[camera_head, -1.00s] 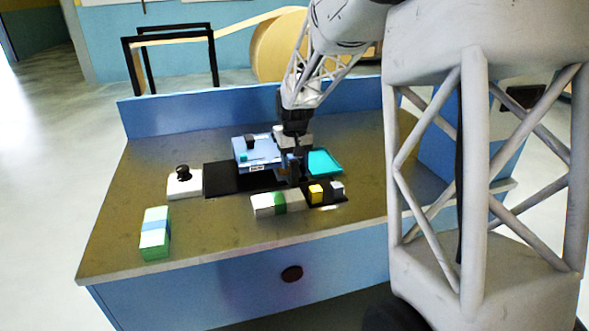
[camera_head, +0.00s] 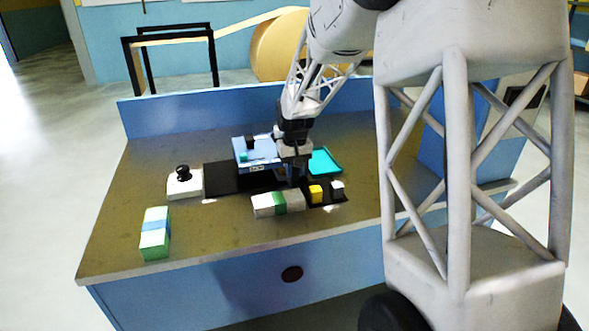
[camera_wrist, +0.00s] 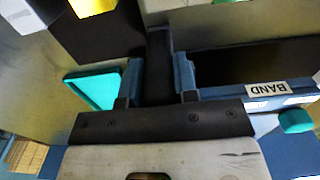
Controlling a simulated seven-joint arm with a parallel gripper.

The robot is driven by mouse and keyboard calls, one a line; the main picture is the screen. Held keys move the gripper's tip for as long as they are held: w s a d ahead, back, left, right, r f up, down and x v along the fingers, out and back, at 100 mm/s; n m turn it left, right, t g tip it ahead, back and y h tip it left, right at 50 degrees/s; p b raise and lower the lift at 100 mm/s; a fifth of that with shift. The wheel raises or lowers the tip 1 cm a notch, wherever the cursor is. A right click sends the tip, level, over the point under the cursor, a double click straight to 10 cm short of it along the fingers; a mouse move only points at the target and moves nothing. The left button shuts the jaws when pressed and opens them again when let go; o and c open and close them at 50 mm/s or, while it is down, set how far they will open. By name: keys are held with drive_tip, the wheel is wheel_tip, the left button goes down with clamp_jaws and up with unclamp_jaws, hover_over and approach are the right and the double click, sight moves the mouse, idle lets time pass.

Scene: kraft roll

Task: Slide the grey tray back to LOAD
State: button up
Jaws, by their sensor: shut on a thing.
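My gripper (camera_head: 292,172) points down beside the blue banding machine (camera_head: 250,150). In the wrist view its two fingers (camera_wrist: 158,78) are shut on a dark upright piece (camera_wrist: 158,50), which looks like a handle. A long dark bed (camera_head: 222,180) runs from the machine's front to the left. I cannot make out the grey tray's outline, nor whether the held piece belongs to it. No LOAD mark is legible. A BAND label (camera_wrist: 267,88) is on the machine, right of the fingers in the wrist view.
A grey-white bundle with a green band (camera_head: 278,203) lies in front of my gripper. Yellow (camera_head: 316,193) and grey (camera_head: 337,188) blocks stand to its right. A teal tray (camera_head: 326,160) is close on the right. A black-knobbed white box (camera_head: 184,183) and a green-blue block (camera_head: 155,233) are left.

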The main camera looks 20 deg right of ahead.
drive_tip(key=shift+a, duration=0.15)
clamp_jaws()
drive_tip(key=a, duration=2.3)
drive_tip(key=shift+a, duration=0.1)
drive_tip(key=o, duration=0.7)
unclamp_jaws()
drive_tip(key=shift+a, duration=0.15)
drive_tip(key=shift+o, duration=1.4)
drive_tip(key=shift+r, duration=0.2)
wheel_tip(320, 180, up, 8)
drive_tip(key=shift+f, duration=0.25)
